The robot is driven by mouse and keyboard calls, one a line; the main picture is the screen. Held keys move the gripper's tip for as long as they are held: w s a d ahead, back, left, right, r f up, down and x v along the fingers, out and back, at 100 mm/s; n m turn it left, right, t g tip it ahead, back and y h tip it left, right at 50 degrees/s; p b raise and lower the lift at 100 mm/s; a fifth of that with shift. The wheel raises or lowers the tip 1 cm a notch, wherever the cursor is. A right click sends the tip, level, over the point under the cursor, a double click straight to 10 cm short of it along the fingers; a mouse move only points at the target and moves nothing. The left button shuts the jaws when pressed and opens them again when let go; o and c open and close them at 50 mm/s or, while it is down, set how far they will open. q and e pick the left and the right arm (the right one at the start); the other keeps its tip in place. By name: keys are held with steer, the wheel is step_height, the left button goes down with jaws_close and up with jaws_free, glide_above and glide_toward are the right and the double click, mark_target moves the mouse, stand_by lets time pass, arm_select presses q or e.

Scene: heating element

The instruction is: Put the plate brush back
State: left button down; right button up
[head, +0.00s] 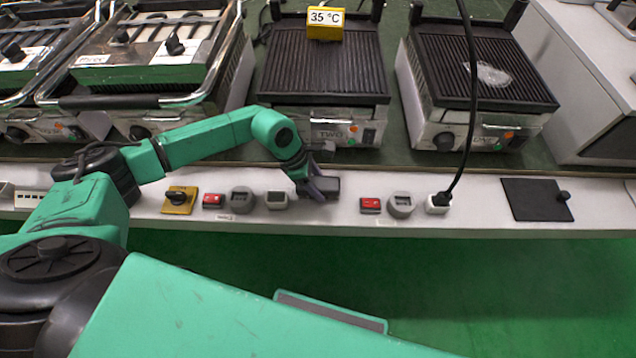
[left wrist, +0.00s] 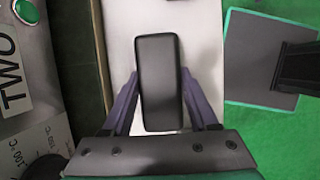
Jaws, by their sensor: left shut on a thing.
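My left gripper (head: 314,185) is over the white ledge in front of the grill marked TWO, shut on a dark grey rectangular block. This block (head: 331,188) looks like the plate brush; no bristles show. In the left wrist view, the block (left wrist: 160,82) sits lengthwise between the purple fingers of the left gripper (left wrist: 158,76), with the pale ledge behind it. I cannot tell whether the block touches the ledge. My right gripper is not in view.
The white ledge (head: 470,224) carries a yellow switch (head: 179,199), red switches, sockets, a plugged black cable and a black square plate (head: 537,200). Behind stand grill TWO (head: 325,75), bearing a yellow 35 °C display (head: 325,22), another open grill (head: 490,70) and lidded grills.

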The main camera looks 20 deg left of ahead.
arm_select(q)
steer(key=shift+f, duration=0.15)
steer(key=shift+c, duration=0.8)
jaws_free()
steer(key=shift+r, duration=0.4)
steer(key=v, duration=1.1)
steer(key=shift+a+r, duration=0.2)
steer(key=shift+r, duration=0.1)
